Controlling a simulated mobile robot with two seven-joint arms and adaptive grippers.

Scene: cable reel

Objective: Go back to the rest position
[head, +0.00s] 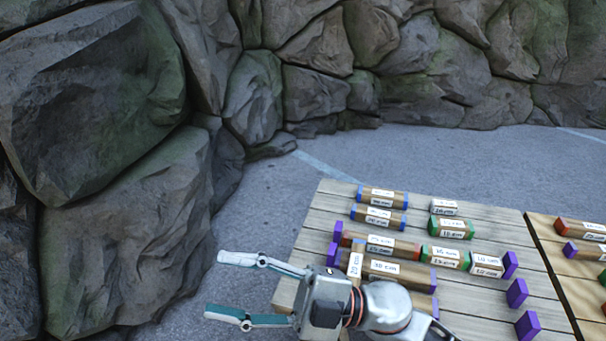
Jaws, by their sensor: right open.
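My right gripper (232,286) is in the lower middle of the head view, with its fingers pointing left and spread apart. Nothing is between the fingers. They are past the left edge of the wooden table (322,215), over the grey ground. The gripper's body and wrist cover the table's near left corner and part of the blocks there. My left gripper is not in view.
Labelled wooden blocks with coloured ends lie in rows on the table, such as a blue-ended block (383,197) and a green-ended block (451,228). Purple pieces (517,293) stand at the right. A second table (567,270) adjoins. Rock walls (85,100) rise behind and left.

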